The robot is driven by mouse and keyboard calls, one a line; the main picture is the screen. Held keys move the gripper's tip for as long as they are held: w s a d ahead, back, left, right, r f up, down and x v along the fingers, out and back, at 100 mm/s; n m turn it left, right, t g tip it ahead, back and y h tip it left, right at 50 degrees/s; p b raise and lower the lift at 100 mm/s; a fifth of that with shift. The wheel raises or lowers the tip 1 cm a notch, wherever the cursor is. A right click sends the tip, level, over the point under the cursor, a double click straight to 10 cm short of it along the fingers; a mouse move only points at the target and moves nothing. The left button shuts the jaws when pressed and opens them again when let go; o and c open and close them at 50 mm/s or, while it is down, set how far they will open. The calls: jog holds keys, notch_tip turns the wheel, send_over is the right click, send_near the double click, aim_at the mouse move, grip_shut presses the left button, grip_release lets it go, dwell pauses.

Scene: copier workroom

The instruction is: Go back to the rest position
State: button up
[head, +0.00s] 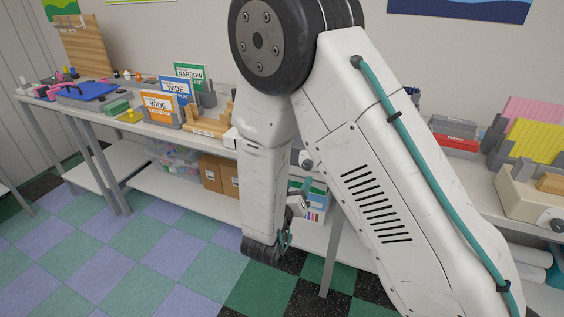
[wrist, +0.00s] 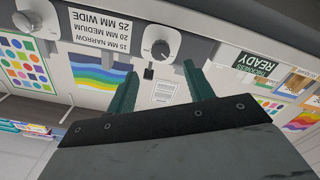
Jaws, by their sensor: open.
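My gripper (wrist: 160,72) shows in the wrist view with its two dark green fingers apart and nothing between them. In the head view my white arm hangs down in front of the tables, and its links hide most of the gripper. In the wrist view, the fingers point toward a light surface with a round dial (wrist: 161,44) and an upside-down sign (wrist: 100,32) reading 25 mm wide, 20 mm medium, 15 mm narrow. I cannot tell how far the fingertips are from that surface.
A long table holds an orange-fronted sign (head: 160,108), a green narrow sign (head: 190,74) and a blue tray (head: 88,91). Cardboard boxes (head: 211,172) stand on the lower shelf. A pink file (head: 533,111) is at right. The checkered floor (head: 150,255) is clear at left.

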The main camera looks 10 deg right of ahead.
jog(key=s+a+f+g+y, duration=0.2)
jog(key=a+f+g+y, duration=0.3)
jog(key=a+f+y, duration=0.4)
jog(key=s+a+r+n+g+y, duration=0.2)
jog(key=s+r+g+y, duration=0.25)
jog(key=s+g, duration=0.2)
jog(key=s+d+r+g+h, duration=0.1)
jog(key=s+d+r, duration=0.8)
jog(key=s+r, duration=0.2)
jog(key=s+d+r+h, duration=0.2)
jog(key=s+d+r, duration=0.8)
jog(key=r, duration=0.3)
jog(key=shift+s+d+r+g, duration=0.3)
jog(key=shift+s+r+g, duration=0.05)
jog(key=shift+s, duration=0.3)
